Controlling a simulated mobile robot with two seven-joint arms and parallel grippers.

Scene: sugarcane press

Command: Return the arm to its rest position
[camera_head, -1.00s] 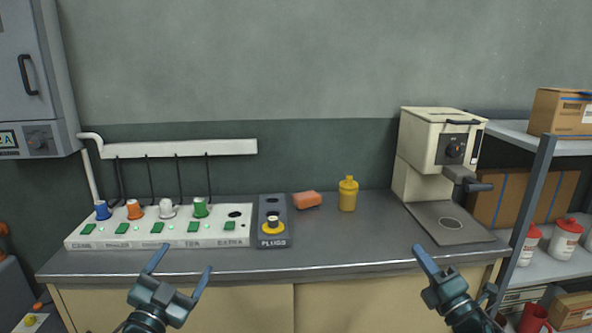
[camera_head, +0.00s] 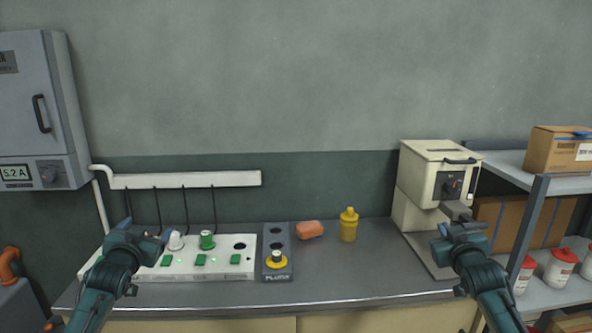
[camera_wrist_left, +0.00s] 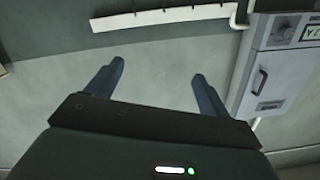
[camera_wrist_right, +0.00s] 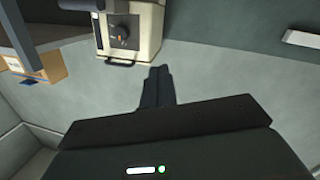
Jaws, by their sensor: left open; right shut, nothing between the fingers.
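My left gripper (camera_head: 143,233) is raised in front of the left part of the white socket panel in the head view. In the left wrist view (camera_wrist_left: 155,85) its two fingers are spread with nothing between them. My right gripper (camera_head: 460,224) is raised in front of the cream press machine (camera_head: 436,165). In the right wrist view (camera_wrist_right: 158,85) its fingers are together and empty. Both arms stand up from the bottom edge of the head view. The left gripper and arm hide part of the panel (camera_head: 215,272) and its left plugs.
The dark plug holder (camera_head: 277,238) has a yellow plug (camera_head: 276,259) at its front. An orange sponge (camera_head: 310,230) and a yellow bottle (camera_head: 348,226) stand on the counter (camera_head: 360,275). A grey cabinet (camera_head: 40,110) hangs at left. Shelves (camera_head: 545,275) with boxes stand at right.

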